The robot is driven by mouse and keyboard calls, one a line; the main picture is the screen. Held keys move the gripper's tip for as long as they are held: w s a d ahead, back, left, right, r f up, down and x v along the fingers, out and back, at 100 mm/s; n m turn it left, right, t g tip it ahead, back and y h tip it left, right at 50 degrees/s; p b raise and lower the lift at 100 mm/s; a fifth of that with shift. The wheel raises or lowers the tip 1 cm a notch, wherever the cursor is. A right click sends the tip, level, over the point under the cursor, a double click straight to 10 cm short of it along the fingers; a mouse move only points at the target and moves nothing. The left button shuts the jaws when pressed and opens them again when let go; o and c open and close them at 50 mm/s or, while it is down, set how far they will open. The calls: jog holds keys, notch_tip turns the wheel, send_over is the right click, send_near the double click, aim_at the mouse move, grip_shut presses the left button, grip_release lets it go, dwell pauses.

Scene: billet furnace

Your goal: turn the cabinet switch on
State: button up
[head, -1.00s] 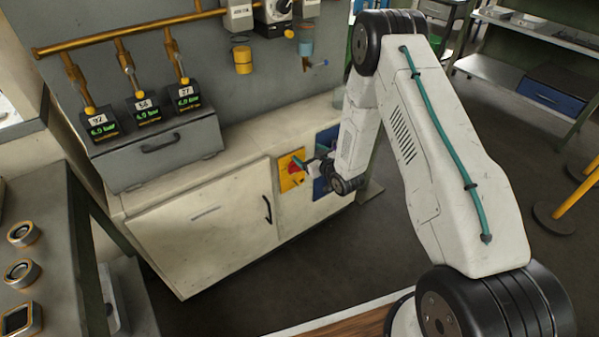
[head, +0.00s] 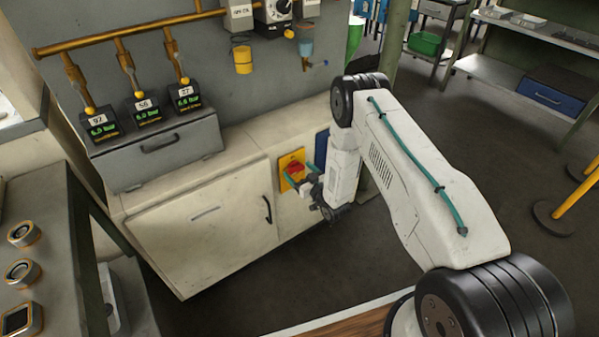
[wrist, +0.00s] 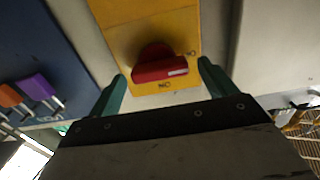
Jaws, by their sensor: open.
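The cabinet switch is a red rotary knob (wrist: 160,65) on a yellow plate (wrist: 125,17), fixed to the front of the white cabinet. The plate also shows in the head view (head: 288,161), just right of the cabinet door. In the wrist view the knob's bar lies nearly level across the picture, with a pale mark at its right end and lettering below it. My gripper (wrist: 162,88) is open, its two teal fingers on either side of the knob's lower part. I cannot tell whether they touch it. In the head view my gripper (head: 303,176) partly hides the knob.
A blue panel (wrist: 40,55) with purple and orange plugs sits beside the yellow plate. The cabinet door (head: 205,225) has a black handle (head: 267,209). A grey box (head: 160,150) and gauges stand on top. Open floor lies in front of the cabinet.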

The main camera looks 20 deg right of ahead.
jog(key=shift+w+a, duration=0.1)
jog(key=shift+w, duration=0.15)
jog(key=shift+c, duration=0.3)
jog(key=c, duration=0.9)
